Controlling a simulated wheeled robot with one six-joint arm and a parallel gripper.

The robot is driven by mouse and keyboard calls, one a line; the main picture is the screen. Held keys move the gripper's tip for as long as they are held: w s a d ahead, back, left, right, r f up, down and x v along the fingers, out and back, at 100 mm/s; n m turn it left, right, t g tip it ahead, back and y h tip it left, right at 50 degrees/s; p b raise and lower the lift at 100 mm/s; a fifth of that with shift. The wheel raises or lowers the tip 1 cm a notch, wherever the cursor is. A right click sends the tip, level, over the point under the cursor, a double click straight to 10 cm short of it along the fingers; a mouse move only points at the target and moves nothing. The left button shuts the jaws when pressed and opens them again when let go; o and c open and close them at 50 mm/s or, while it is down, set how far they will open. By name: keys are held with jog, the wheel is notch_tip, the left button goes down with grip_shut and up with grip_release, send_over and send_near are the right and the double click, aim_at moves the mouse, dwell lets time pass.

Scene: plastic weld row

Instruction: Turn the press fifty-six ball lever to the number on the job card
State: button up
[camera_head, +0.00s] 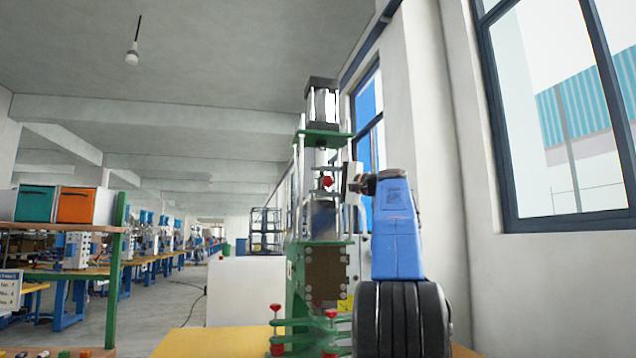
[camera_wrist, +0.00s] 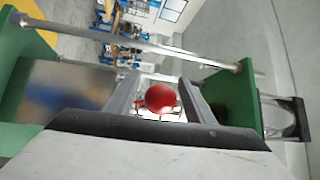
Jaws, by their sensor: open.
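The press (camera_head: 322,137) is a green frame with steel columns and a black-capped cylinder, standing on a yellow bench. A red ball (camera_head: 327,181), which looks like the lever's knob, sits at mid-height on the press. It also shows in the wrist view (camera_wrist: 160,97), between my two fingers. My gripper (camera_wrist: 160,103) is open, with one finger on each side of the ball; I cannot tell whether either touches it. In the head view my gripper (camera_head: 347,184) is right beside the ball, partly hidden. The lever's rod and number scale cannot be made out. No readable job card shows.
A board with small coloured writing (camera_head: 9,291) is cut off at the left edge. The yellow bench (camera_head: 195,343) bears red-knobbed clamps (camera_head: 275,330). A white box (camera_head: 245,290) stands behind it. A wall with a window is close on the right. The aisle at left is open.

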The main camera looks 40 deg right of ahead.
jog(key=v, duration=1.7)
jog(key=w+a+f+g, duration=0.2)
jog(key=w+a+f, duration=0.4)
jog(key=w+a, duration=0.15)
jog(key=w+a+f+n+g, duration=0.2)
jog(key=a+f+n+g, duration=0.35)
jog(key=a+f, duration=2)
jog(key=s+a+f+n+g+h, duration=0.1)
jog(key=s+a+f+n+g, duration=0.1)
jog(key=s+f, duration=0.6)
jog(key=s+a+f+n+g+h, duration=0.1)
jog(key=s+a+f+n+g, duration=0.2)
jog(key=s+a+f, duration=0.4)
jog(key=s+a+f+n+g+h, duration=0.2)
jog(key=s+f, duration=0.7)
jog(key=f, duration=1.1)
jog(key=a+n, duration=0.2)
jog(key=a, duration=0.1)
jog(key=shift+a, duration=0.15)
